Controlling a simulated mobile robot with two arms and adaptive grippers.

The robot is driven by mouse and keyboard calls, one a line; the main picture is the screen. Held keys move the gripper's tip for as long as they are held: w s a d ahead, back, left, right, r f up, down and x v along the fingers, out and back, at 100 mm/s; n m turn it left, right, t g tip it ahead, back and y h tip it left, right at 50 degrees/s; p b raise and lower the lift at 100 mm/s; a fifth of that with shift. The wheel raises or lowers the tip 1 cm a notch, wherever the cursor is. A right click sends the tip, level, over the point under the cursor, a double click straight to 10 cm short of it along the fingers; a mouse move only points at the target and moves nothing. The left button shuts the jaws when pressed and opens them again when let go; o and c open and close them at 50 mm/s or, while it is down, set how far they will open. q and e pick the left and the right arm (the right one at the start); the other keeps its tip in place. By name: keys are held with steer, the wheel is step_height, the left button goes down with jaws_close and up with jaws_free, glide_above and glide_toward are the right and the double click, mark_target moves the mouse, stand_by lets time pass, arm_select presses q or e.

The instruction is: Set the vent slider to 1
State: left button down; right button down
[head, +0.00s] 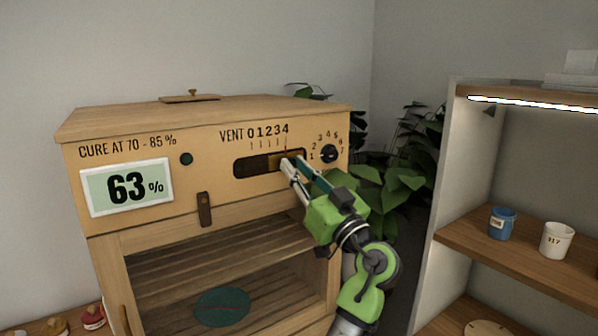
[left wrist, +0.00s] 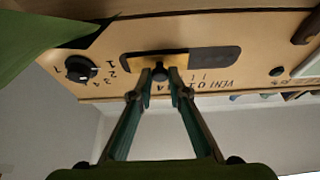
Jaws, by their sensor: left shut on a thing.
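The vent slider (head: 274,161) is a brass-coloured plate in a dark slot (head: 245,168) on the front of the wooden cabinet (head: 215,145). Above the slot is a printed scale (head: 268,131) from 0 to 4. A thin red mark shows under the 4, and the slider sits at the high-number end. My left gripper (head: 288,161) is shut on the slider's dark knob, which shows between its fingertips in the left wrist view (left wrist: 160,71). The gripper hides part of the slider in the head view. My right gripper is out of view.
A numbered dial (head: 329,153) sits just right of the slot. A display (head: 126,187) reads 63%. A small latch (head: 205,209) hangs below, above the slatted chamber. A plant (head: 395,175) stands behind my arm. A shelf (head: 520,262) with a blue cup (head: 502,224) and a white cup (head: 556,241) is at right.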

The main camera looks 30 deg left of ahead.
arm_select(q)
steer(key=s+b, duration=0.1)
steer(key=s+a+b, duration=0.1)
steer(key=s, duration=0.1)
steer(key=s+a+b, duration=0.1)
steer(key=shift+s+f, duration=0.15)
steer(key=shift+s, duration=0.2)
steer(key=shift+s+a+b, duration=0.1)
steer(key=shift+s+b, duration=0.2)
steer(key=shift+s, duration=0.05)
steer(key=shift+w, duration=0.1)
steer(key=c, duration=2)
jaws_free()
steer(key=shift+o, duration=0.2)
steer(key=v, duration=0.7)
steer(key=shift+d, duration=0.2)
